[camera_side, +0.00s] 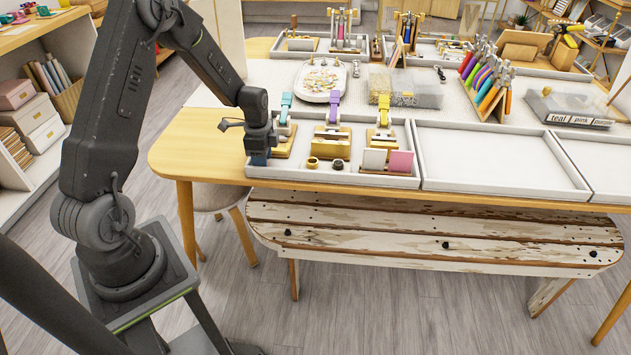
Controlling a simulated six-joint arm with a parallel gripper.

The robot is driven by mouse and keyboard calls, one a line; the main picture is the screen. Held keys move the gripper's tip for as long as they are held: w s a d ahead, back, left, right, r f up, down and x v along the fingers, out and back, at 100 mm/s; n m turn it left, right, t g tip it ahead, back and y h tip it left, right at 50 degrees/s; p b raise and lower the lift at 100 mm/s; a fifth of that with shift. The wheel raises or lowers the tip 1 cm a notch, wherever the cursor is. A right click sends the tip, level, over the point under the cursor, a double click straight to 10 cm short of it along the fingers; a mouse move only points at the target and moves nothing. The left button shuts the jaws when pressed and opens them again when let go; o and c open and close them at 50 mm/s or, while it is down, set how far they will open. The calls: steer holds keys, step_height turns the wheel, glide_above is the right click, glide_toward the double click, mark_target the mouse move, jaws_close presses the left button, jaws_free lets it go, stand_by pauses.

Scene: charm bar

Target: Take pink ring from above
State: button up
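I cannot pick out a pink ring for certain. In the white tray (415,152) near the table's front edge stand a small gold ring-shaped piece (312,162) and a dark one (338,164). A pink block or card (400,161) stands to their right, beside a white one (374,159). My gripper (261,154) points down at the tray's left end, left of these pieces. A dark blue patch shows at its tip. Its fingers are too small and dark to tell whether they are open or shut.
Small stands with teal (286,100), purple (334,102) and yellow (383,107) tops rise behind the small pieces. A white dish (321,93) of charms lies farther back. Colourful-handled pliers (487,85) stand in a rack. An empty white tray (495,158) lies to the right.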

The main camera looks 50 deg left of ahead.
steer(key=c, duration=0.5)
steer(key=shift+r, duration=3.05)
